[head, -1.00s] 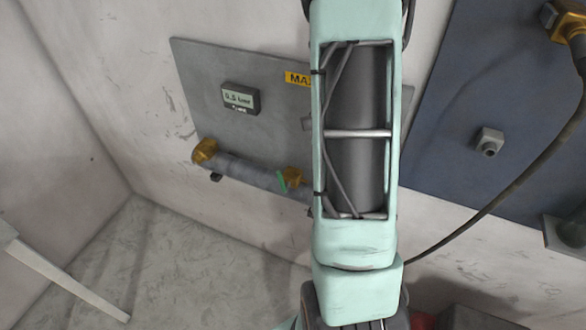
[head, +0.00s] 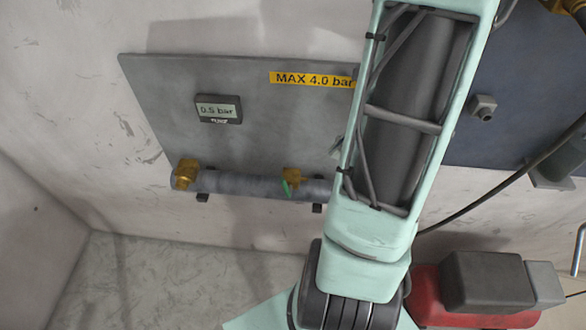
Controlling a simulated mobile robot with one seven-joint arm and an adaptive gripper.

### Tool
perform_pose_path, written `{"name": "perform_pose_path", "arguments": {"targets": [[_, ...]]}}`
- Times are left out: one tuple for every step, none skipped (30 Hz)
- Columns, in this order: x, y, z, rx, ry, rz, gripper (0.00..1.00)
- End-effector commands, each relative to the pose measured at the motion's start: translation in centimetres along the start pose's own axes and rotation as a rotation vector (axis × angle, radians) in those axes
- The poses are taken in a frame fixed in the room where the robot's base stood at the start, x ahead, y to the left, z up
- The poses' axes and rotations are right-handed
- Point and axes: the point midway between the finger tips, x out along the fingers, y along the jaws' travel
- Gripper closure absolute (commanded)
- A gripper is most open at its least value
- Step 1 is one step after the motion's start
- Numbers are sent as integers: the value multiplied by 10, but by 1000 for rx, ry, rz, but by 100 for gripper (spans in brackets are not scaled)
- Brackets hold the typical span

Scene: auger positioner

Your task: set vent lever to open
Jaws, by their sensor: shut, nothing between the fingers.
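A grey pipe (head: 240,184) runs along the lower edge of a grey wall panel (head: 250,125). A brass fitting (head: 185,175) sits at its left end, and a second brass fitting (head: 291,176) sits farther right. A small green piece (head: 287,188) slants across the pipe by the second fitting; it may be the vent lever, but I cannot tell for certain or read its setting. My arm covers the panel's right part. My gripper is not in view.
A gauge (head: 218,109) on the panel reads about 0.5 bar. A yellow label (head: 312,80) says MAX 4.0 bar. A dark hose (head: 480,200) hangs at right. A red and grey unit (head: 485,285) stands at lower right. Floor at lower left is clear.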

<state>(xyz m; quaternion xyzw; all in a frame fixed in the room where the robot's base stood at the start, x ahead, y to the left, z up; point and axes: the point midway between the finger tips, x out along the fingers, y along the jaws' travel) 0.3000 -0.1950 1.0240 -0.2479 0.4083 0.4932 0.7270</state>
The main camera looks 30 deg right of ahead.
Motion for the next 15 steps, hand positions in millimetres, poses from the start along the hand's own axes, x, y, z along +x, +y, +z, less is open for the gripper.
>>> {"name": "perform_pose_path", "arguments": {"targets": [[0,0,0,1,0,-1,100],[0,0,0,1,0,-1,100],[0,0,0,1,0,-1,100],[0,0,0,1,0,-1,100],[1,0,0,1,0,-1,100],[3,0,0,1,-1,0,100],[5,0,0,1,-1,0,100],[7,0,0,0,-1,0,100],[12,0,0,0,-1,0,100],[16,0,0,0,-2,1,100],[21,0,1,1,-3,2,100],[28,1,0,1,-2,3,100],[34,1,0,2,-2,3,100],[41,1,0,2,-3,4,100],[50,1,1,1,-2,4,100]]}}
